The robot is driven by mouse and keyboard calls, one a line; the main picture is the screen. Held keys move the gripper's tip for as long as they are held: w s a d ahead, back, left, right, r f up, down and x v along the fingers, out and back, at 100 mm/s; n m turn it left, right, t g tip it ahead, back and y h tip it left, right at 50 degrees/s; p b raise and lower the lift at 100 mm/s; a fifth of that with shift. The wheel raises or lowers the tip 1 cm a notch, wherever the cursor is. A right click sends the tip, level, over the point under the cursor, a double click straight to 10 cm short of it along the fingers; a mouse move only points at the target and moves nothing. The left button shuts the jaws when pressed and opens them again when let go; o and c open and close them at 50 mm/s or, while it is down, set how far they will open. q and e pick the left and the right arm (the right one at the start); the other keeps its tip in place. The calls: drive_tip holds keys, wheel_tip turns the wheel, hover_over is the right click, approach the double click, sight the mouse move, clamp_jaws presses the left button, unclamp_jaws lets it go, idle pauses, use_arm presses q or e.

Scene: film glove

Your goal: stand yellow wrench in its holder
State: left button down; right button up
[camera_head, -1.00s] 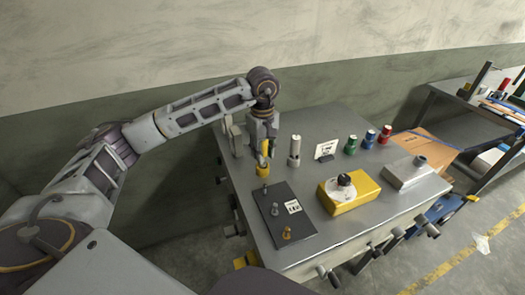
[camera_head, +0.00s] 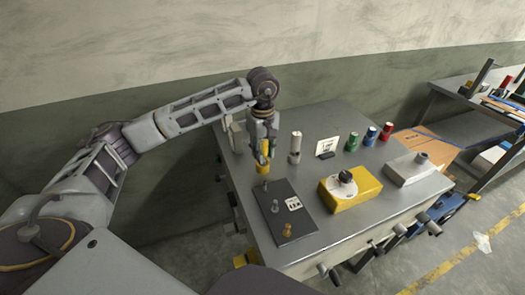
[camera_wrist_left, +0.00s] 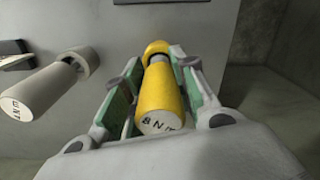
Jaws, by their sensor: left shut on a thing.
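The yellow wrench (camera_wrist_left: 160,97) shows in the left wrist view as a yellow handle with a white, lettered end face. My left gripper (camera_wrist_left: 152,85) is shut on it, its green-padded fingers on both sides. A rounded yellow piece (camera_wrist_left: 156,47), which looks like the holder, lies in line with the wrench's far end. I cannot tell how deep the wrench sits in it. In the head view my left gripper (camera_head: 264,149) points down over the yellow holder (camera_head: 262,169) at the bench's back left, and the fingers partly hide the wrench. My right gripper is not in view.
A grey wrench (camera_head: 295,144) stands in a grey holder close to the right of my left gripper. A dark plate (camera_head: 277,212) with small fittings lies in front. A yellow box (camera_head: 350,195), a white sign (camera_head: 327,146) and coloured bottles (camera_head: 369,137) stand farther right.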

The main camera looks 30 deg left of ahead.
use_arm(q)
drive_tip(key=shift+f+b, duration=0.6)
drive_tip(key=shift+f, duration=0.2)
drive_tip(key=c, duration=1.1)
unclamp_jaws()
drive_tip(key=shift+o, duration=0.2)
drive_tip(key=shift+r, duration=0.2)
drive_tip(key=shift+r, duration=3.85)
wheel_tip(320, 180, up, 6)
drive_tip(key=p, duration=0.5)
drive_tip(key=shift+f+p, duration=0.2)
drive_tip(key=shift+p, duration=0.15)
wheel_tip(320, 180, up, 8)
drive_tip(key=p, duration=0.8)
drive_tip(key=shift+r, duration=0.25)
